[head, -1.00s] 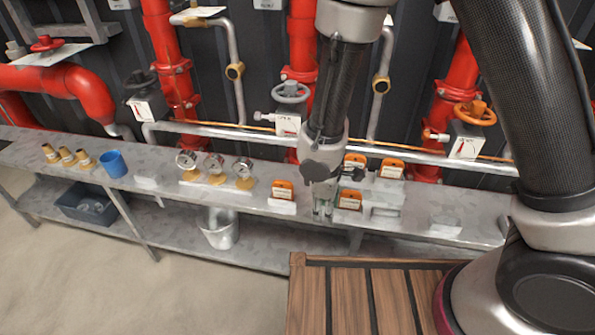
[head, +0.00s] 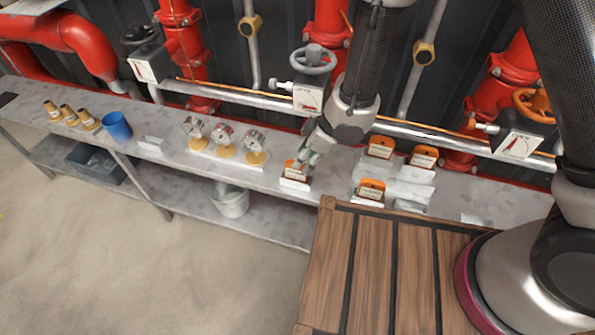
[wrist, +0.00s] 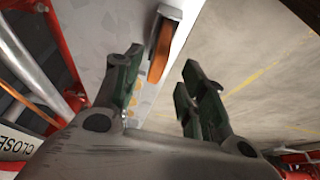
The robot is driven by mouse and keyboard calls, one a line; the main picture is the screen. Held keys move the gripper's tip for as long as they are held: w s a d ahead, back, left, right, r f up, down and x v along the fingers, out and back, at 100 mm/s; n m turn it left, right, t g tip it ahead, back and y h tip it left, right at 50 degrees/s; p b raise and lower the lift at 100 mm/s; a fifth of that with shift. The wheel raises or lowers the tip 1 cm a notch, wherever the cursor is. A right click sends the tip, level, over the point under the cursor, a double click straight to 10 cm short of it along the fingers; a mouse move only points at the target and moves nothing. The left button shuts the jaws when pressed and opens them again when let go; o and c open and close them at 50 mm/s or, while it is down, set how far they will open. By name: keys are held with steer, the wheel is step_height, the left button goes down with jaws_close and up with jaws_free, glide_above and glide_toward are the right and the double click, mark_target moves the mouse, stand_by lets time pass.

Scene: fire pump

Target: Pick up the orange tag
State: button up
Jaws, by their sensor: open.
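Several orange tags with white labels stand on the grey metal shelf (head: 170,158). The others are a front tag (head: 371,190), a back tag (head: 380,146) and a right tag (head: 423,156). In the wrist view my gripper (wrist: 160,75) is open, with its green-lined fingers apart and nothing held. One orange tag (wrist: 158,52) shows edge-on ahead of the gap between the fingertips. I cannot tell whether a finger touches it.
Three gauges (head: 223,135) stand left of the leftmost tag, then a blue cup (head: 117,126) and brass nozzles (head: 78,117). A silver pipe (head: 240,100) and red pipes run behind the shelf. A bucket (head: 230,200) is on the lower shelf.

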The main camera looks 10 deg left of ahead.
mark_target(296, 173)
steer(key=x, duration=0.6)
steer(key=shift+w+a+f, duration=0.15)
steer(key=shift+a+f, duration=0.1)
steer(key=shift+f, duration=0.1)
steer(key=shift+c, duration=0.5)
jaws_close()
